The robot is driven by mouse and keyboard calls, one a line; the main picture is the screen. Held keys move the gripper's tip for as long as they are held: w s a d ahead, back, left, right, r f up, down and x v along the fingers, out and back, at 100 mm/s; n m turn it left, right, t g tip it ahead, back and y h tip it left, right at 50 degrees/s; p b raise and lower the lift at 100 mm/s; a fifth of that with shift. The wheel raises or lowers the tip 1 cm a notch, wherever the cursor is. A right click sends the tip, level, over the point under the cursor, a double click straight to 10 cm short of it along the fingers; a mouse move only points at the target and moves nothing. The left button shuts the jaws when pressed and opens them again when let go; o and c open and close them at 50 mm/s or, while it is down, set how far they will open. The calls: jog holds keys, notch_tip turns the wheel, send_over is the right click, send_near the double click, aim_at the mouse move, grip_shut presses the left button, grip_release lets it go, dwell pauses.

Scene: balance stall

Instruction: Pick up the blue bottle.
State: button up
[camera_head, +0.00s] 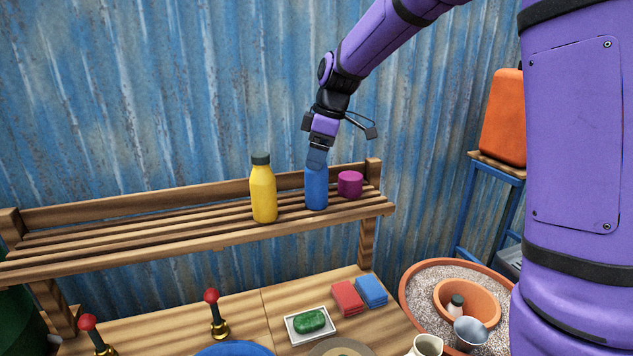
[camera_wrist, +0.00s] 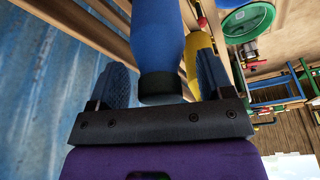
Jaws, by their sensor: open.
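The blue bottle (camera_head: 316,188) stands upright on the slatted wooden shelf. My gripper (camera_head: 317,157) is at its top, coming down from above. In the wrist view the blue bottle (camera_wrist: 158,45) lies between the two open fingers of my gripper (camera_wrist: 163,82), with its dark cap (camera_wrist: 160,87) near the palm. A gap shows between the cap and the fingers.
A yellow bottle (camera_head: 263,191) stands to the left on the shelf (camera_head: 150,224), and a magenta cylinder (camera_head: 350,184) stands close on the right. The corrugated wall (camera_head: 150,90) is behind. Below are sponges (camera_head: 347,297), a soap dish (camera_head: 311,325) and red-knobbed levers (camera_head: 212,297).

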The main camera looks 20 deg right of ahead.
jog(key=shift+c, duration=0.3)
grip_shut()
jog(key=shift+r, duration=0.1)
